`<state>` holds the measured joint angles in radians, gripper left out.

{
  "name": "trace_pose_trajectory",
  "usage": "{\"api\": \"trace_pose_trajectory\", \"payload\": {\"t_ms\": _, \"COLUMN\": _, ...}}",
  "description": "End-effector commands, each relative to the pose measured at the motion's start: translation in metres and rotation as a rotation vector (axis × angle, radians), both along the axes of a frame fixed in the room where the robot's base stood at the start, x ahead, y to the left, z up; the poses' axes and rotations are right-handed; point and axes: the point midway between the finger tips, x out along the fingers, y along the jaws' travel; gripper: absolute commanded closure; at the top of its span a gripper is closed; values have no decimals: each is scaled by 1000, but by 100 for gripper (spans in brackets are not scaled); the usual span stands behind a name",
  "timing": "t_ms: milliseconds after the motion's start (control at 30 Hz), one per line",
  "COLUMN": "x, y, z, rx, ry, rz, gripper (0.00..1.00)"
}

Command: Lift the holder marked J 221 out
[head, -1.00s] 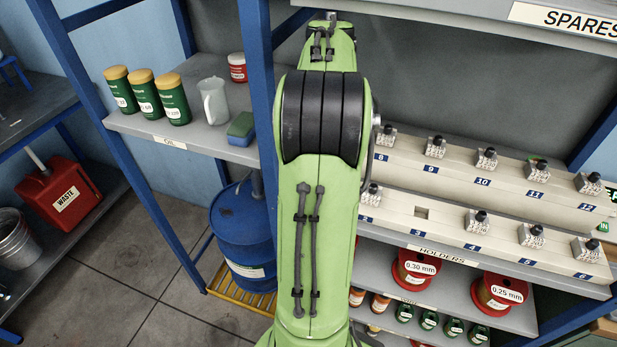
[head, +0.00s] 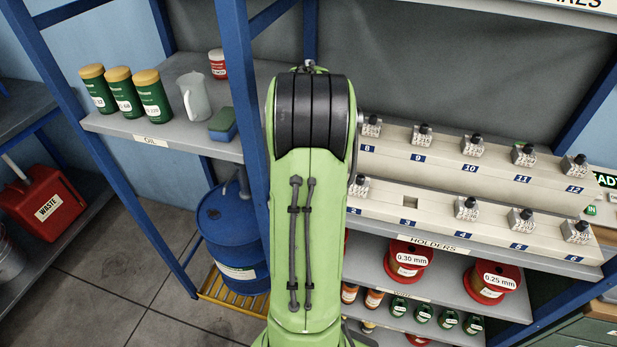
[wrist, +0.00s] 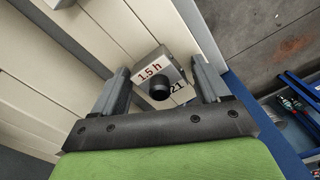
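In the wrist view a pale grey holder (wrist: 150,67) with a black round knob sits between the fingers of my gripper (wrist: 159,70). Its face shows red "1.5 h" and black digits ending in "21"; the rest of the marking is hidden. The holder is turned a little relative to the fingers, one finger on each side. The fingers look spread, with no clear grip on it. In the head view my green arm hides my gripper and the left ends of both holder rails, the upper rail (head: 447,165) and the lower rail (head: 432,203).
Holders stand at positions 8 to 12 on the upper rail. On the lower rail, position 3 is an empty slot (head: 411,203). A blue shelf post (head: 243,110) is close left of my arm. A blue drum (head: 232,235) stands left, below the oil shelf (head: 158,128).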

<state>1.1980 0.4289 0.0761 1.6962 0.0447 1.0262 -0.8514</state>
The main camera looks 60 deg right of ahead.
Motion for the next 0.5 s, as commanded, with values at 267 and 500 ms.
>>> {"api": "trace_pose_trajectory", "payload": {"t_ms": 267, "x": 0, "y": 0, "z": 0, "rx": 0, "ry": 0, "rz": 0, "gripper": 68}}
{"api": "trace_pose_trajectory", "payload": {"t_ms": 500, "x": 0, "y": 0, "z": 1, "rx": -1, "ry": -1, "rz": 0, "gripper": 94}}
